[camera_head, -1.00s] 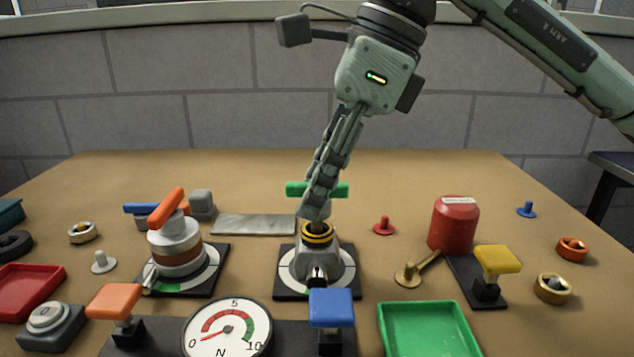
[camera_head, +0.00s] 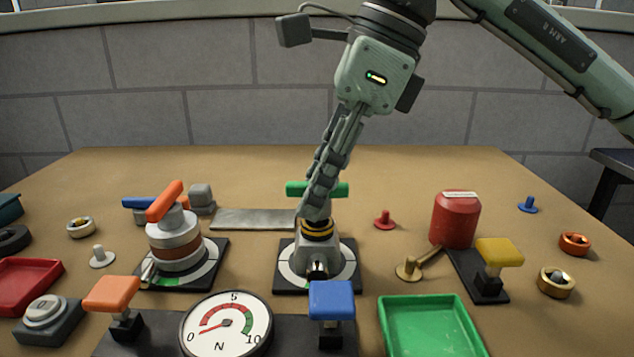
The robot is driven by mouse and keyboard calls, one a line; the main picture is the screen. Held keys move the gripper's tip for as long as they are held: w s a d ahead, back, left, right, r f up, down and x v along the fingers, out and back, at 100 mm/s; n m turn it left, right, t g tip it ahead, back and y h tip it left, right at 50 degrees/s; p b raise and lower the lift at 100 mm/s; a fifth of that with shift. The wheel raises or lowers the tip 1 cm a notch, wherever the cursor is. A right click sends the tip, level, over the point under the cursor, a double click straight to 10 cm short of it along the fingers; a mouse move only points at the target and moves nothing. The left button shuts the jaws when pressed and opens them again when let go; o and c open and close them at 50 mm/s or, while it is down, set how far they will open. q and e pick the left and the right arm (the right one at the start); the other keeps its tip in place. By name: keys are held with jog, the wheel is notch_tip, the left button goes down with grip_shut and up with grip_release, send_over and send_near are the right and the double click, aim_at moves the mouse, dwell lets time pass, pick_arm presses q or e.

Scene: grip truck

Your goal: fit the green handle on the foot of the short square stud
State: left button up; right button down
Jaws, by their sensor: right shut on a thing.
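The green handle (camera_head: 298,189) is a bar lying crosswise, both its ends showing either side of my right gripper's fingers. My right gripper (camera_head: 316,212) points down and is shut on the green handle; the fingers hide the bar's middle and whatever is below it. Directly beneath the fingertips stands a grey valve body (camera_head: 318,256) with a black and yellow collar (camera_head: 318,232), on a black plate with a white dial. The short square stud is hidden by the fingers, so I cannot tell whether the handle touches it. My left gripper is not in view.
An orange-handled valve (camera_head: 175,240) stands to the left, with a blue handle (camera_head: 136,203) behind it. A red canister (camera_head: 455,222) is on the right. In front are a gauge (camera_head: 227,325), a blue-topped lever (camera_head: 332,300) and a green tray (camera_head: 430,325).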

jog(key=shift+f+b, duration=0.5)
jog(key=shift+b, duration=0.05)
dwell(0.7)
jog(key=c, duration=0.8)
grip_release()
jog(key=shift+c, duration=0.2)
jog(key=shift+r+p, duration=2.65)
jog(key=shift+r, duration=1.2)
jog(key=shift+f, duration=0.1)
